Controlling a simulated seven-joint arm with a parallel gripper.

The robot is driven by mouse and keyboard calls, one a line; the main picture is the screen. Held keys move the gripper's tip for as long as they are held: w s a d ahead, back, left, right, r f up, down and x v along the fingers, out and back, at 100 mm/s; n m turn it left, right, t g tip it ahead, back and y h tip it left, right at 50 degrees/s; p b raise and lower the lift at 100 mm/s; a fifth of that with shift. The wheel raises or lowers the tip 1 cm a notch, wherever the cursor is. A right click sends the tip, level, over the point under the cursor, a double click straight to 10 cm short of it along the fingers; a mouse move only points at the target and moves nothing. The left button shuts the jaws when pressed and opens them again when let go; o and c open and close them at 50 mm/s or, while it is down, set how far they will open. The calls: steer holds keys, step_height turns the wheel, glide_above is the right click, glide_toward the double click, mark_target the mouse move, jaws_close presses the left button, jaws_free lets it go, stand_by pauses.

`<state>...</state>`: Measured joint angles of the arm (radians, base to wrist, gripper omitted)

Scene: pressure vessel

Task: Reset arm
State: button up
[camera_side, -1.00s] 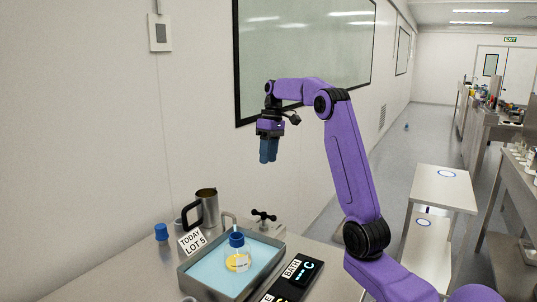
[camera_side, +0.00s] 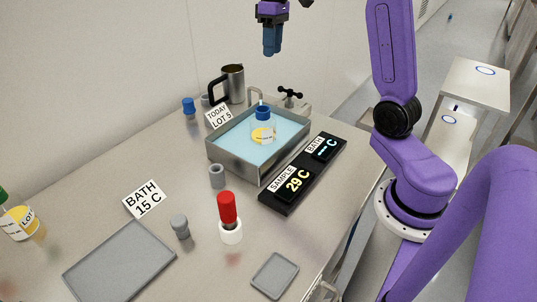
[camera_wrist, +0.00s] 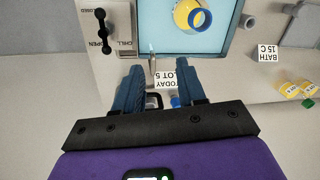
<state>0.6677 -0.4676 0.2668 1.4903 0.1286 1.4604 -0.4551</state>
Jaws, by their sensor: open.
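My gripper (camera_side: 272,40) hangs above the back of the bench, over the area of the water bath, with its blue fingers pointing down. In the wrist view my gripper (camera_wrist: 160,85) shows two blue fingers spread apart with nothing held between them. The bath tray (camera_side: 232,160) holds light blue water. A flask with a blue cap and yellow label (camera_side: 263,133) stands in it, apart from my gripper. The flask also shows from above in the wrist view (camera_wrist: 187,18).
A steel jug (camera_side: 233,85) and a black-handled valve (camera_side: 290,95) stand behind the bath. In front are a display (camera_side: 298,182) reading SAMPLE 29 C, a red-topped probe (camera_side: 228,210), a grey plate (camera_side: 120,262) and a small tray (camera_side: 275,276).

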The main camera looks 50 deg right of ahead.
steer(key=s+a+f+n+h, duration=0.1)
steer(key=s+a+f+n, duration=0.1)
steer(key=s+a, duration=0.5)
steer(key=s+a+f+n, duration=0.25)
steer(key=s+a, duration=0.35)
steer(key=a, duration=0.4)
steer(key=s+f+n, duration=0.2)
steer(key=s+f, duration=0.1)
steer(key=s, duration=0.5)
steer(key=s+a+f+n, duration=0.1)
steer(key=s+f+n, duration=0.1)
steer(key=s, duration=0.6)
steer(key=shift+s+f+n+t, duration=0.35)
steer(key=shift+f+n+t, duration=0.05)
steer(key=shift+n, duration=0.25)
